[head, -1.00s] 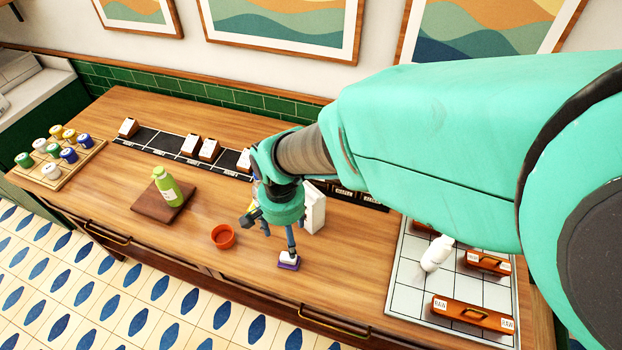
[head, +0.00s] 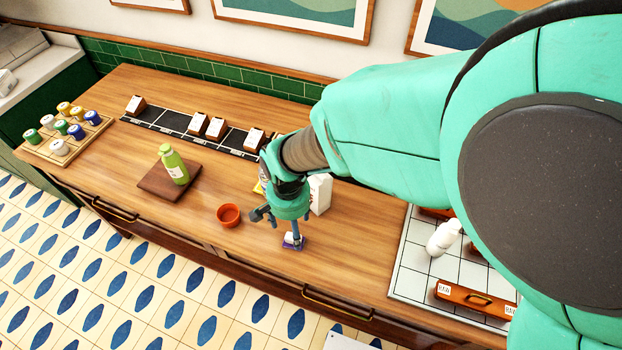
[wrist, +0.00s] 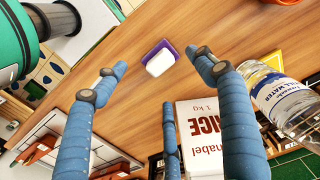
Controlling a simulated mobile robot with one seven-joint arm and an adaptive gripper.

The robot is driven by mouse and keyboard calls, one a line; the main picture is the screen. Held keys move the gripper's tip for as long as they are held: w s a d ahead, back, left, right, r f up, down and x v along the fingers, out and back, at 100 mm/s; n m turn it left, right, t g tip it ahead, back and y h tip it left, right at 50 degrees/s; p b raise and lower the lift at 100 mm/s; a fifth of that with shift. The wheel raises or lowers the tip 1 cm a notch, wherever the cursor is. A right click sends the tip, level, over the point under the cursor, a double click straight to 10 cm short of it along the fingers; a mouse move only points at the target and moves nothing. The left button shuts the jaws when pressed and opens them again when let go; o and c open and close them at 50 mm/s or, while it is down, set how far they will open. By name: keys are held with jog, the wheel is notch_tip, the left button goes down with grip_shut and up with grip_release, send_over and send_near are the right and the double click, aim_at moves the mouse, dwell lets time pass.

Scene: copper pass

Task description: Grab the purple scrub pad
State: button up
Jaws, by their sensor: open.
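The purple scrub pad (head: 299,245) lies on the wooden counter near its front edge, with a white upper part. In the wrist view the pad (wrist: 151,58) shows its white block and a purple rim, between and beyond my fingertips. My gripper (head: 289,226) points down just above the pad in the head view, and a finger hides part of it. In the wrist view my gripper (wrist: 160,72) has its blue fingers spread wide with nothing between them. I cannot tell whether a fingertip touches the pad.
A white rice box (wrist: 199,130) and a clear bottle (wrist: 288,100) stand close to my fingers. An orange bowl (head: 229,215) sits left of the pad. A green bottle (head: 173,165) stands on a brown board (head: 155,186). A tiled tray (head: 410,265) is at right.

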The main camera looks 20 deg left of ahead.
jog(key=shift+f, duration=1.1)
jog(key=shift+f, duration=0.1)
jog(key=shift+f+b, duration=0.75)
jog(key=shift+f, duration=1.75)
jog(key=c, duration=1.4)
